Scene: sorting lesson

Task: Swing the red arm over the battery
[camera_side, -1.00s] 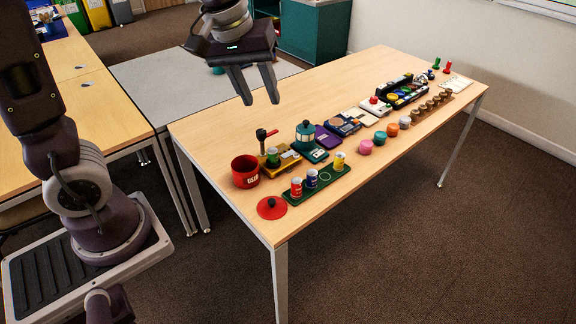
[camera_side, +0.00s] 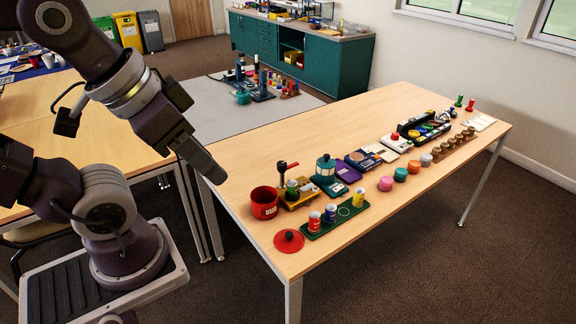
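A yellow-based stand (camera_side: 302,201) is near the table's left end. It has a dark upright topped by a black knob, and a short red arm (camera_side: 291,165) points to the right from it. A green battery-like cylinder (camera_side: 292,188) stands upright on the base, lower than the red arm; whether the arm is exactly above it I cannot tell. My gripper (camera_side: 218,176) is to the left of the stand, apart from it, pointing down and right. Its fingers are seen side-on and overlap, so the gap between them is hidden. I see nothing held.
A red cup (camera_side: 264,203) stands left of the stand, and a red lid (camera_side: 289,240) lies in front. A green tray (camera_side: 343,213) holds red, blue and yellow cylinders. The table's back left is clear.

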